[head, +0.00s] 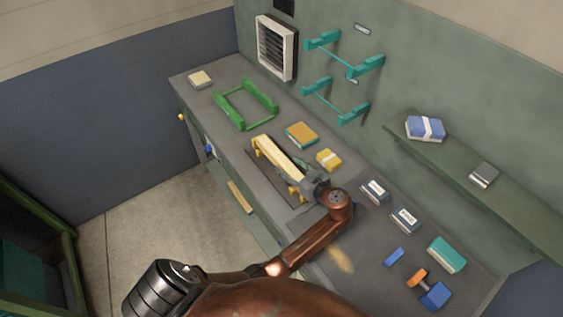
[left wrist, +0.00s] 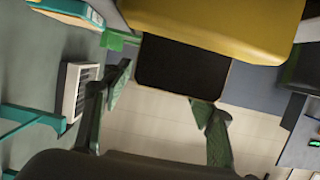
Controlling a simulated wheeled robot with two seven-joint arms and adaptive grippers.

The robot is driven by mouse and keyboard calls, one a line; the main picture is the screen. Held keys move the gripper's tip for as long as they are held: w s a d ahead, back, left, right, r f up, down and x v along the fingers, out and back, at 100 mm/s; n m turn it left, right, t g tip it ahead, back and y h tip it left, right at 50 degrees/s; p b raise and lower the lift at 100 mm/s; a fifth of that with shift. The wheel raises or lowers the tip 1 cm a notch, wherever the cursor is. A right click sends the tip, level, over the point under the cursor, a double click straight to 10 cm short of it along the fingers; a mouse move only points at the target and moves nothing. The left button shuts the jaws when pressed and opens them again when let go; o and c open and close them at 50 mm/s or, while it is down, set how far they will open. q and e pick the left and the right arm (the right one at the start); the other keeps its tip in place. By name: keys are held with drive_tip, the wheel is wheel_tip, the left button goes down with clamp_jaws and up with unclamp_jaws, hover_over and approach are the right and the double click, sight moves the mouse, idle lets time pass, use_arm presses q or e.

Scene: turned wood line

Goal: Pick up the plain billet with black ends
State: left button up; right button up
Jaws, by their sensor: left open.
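The plain billet (head: 281,156) is a long pale yellow bar lying on yellow supports (head: 258,151) over a dark mat on the bench. In the left wrist view its yellow body (left wrist: 220,25) fills the top, with a square black end (left wrist: 182,68) towards me. My left gripper (head: 312,182) is at the billet's near right end in the head view. Its two fingers (left wrist: 161,88) are apart, near the black end, with no grip on it visible. The billet's far end is too small to judge. My right gripper is not in view.
A green frame (head: 246,106) stands farther left on the bench. An orange-topped box (head: 302,134) and a yellow box (head: 329,159) lie behind the billet. Teal brackets (head: 345,85) stick out from the wall. Several boxes and a blue and orange piece (head: 434,295) lie right.

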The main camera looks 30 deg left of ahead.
sight(284, 162)
use_arm(q)
drive_tip(key=x, duration=0.3)
drive_tip(key=shift+w+a, duration=0.25)
drive_tip(key=shift+a, duration=0.1)
drive_tip(key=shift+d, duration=0.1)
drive_tip(key=shift+c, duration=0.4)
clamp_jaws()
